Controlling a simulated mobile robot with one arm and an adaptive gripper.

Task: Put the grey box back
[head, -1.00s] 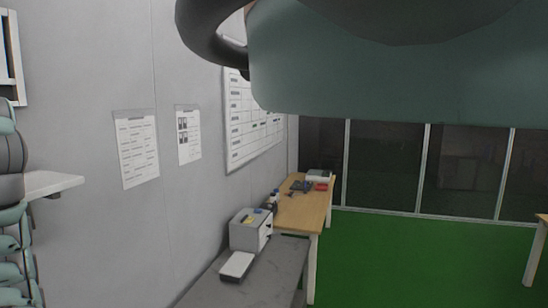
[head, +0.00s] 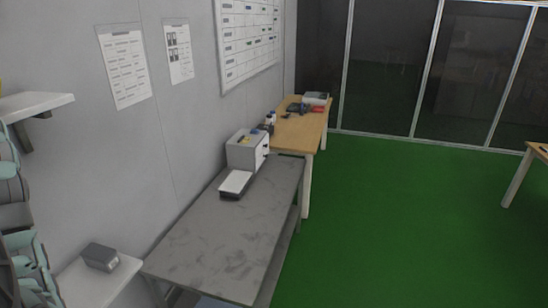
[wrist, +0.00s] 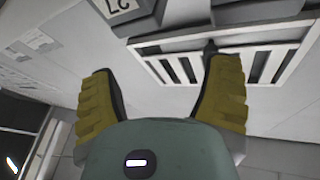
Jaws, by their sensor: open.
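A small dark grey box (head: 100,257) rests on a low white wall shelf (head: 97,285) at the lower left of the head view. My gripper (wrist: 160,68) shows in the wrist view with its two yellow fingers spread wide. Nothing is between the fingers.
A grey bench (head: 225,235) along the wall bears a light grey box-shaped device (head: 243,152) and a flat white-topped device (head: 235,182). A wooden table (head: 302,130) stands beyond. Another white shelf (head: 35,105) is higher left. Green floor (head: 420,220) is open. A slatted white vent (wrist: 225,62) shows in the wrist view.

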